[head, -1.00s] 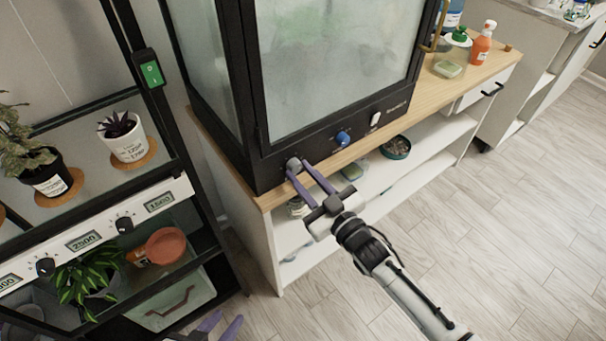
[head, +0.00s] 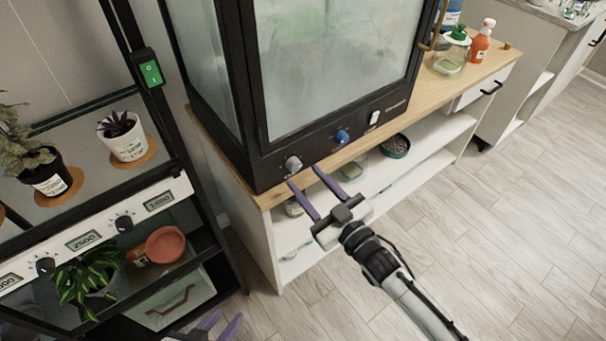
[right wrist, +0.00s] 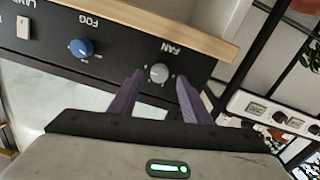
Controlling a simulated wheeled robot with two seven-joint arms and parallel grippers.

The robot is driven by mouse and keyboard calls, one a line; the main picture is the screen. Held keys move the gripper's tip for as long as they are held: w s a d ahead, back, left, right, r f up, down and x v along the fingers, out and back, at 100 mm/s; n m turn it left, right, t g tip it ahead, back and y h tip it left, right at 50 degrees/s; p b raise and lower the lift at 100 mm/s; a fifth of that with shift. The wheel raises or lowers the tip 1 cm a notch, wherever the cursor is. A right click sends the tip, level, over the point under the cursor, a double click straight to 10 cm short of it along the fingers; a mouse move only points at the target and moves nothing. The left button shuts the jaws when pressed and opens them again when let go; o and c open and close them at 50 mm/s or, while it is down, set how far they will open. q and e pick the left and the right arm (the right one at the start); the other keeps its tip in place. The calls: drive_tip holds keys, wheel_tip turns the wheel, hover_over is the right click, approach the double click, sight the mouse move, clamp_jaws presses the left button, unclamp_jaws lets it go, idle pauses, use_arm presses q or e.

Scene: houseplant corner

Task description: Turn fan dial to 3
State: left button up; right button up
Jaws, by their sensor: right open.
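The fan dial (head: 293,164) is a grey knob at the left of the black panel below the glass cabinet (head: 330,60). In the right wrist view the grey dial (right wrist: 159,73) sits beside the label FAN, with small marks around it. My right gripper (head: 304,178) is open, its purple fingers pointing at the panel, just short of the dial and apart from it. In the right wrist view its fingertips lie either side of the dial. My left gripper (head: 222,322) shows only in part at the bottom edge, its purple fingers apart.
A blue fog knob (head: 342,137) and a white switch (head: 374,118) sit right of the dial on the panel. The wooden top (head: 440,95) carries bottles. A black plant rack (head: 180,160) stands at the left. The floor at right is clear.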

drive_tip(key=v, duration=0.7)
drive_tip(key=shift+s+d, duration=0.15)
drive_tip(key=shift+d, duration=0.05)
drive_tip(key=s+d+f+m+g+h, duration=0.3)
drive_tip(key=s+d+f, duration=0.2)
drive_tip(key=s+f, duration=0.2)
drive_tip(key=s+d+f+m+g+h, duration=0.3)
drive_tip(key=s+d+f, duration=0.3)
drive_tip(key=s, duration=0.6)
wheel_tip(320, 180, down, 2)
drive_tip(key=shift+s+f+m+g+h, duration=0.1)
drive_tip(key=shift+s+m+g+h, duration=0.25)
drive_tip(key=shift+h, duration=0.35)
drive_tip(key=shift+w, duration=0.1)
